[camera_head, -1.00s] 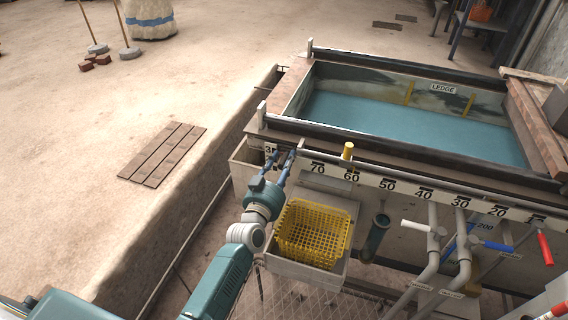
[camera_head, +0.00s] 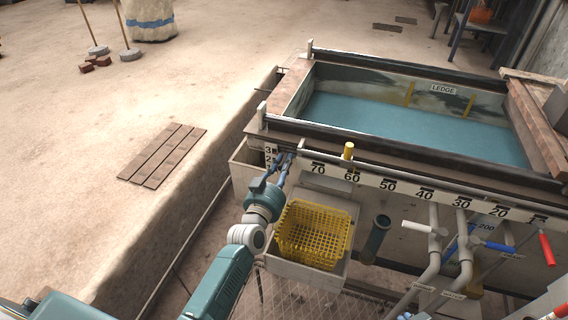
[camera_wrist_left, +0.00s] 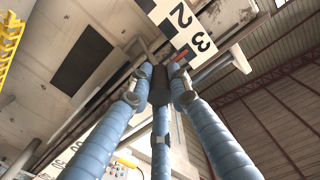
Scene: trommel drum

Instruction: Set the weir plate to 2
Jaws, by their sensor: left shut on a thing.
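A white number scale (camera_head: 270,153) for the weir plate stands at the tank's left front corner, with 3 above 2 in the head view. My left gripper (camera_head: 285,160) is beside the scale, below the tank rim. In the wrist view its blue fingers (camera_wrist_left: 160,85) are shut on a dark handle-like part (camera_wrist_left: 159,84). The weir plate itself is not clearly visible, and I cannot read its exact setting. My right gripper is not in view.
The water tank (camera_head: 390,160) fills the right side. A yellow basket (camera_head: 313,235) sits in a tray just right of my left arm. The floor at left is mostly open.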

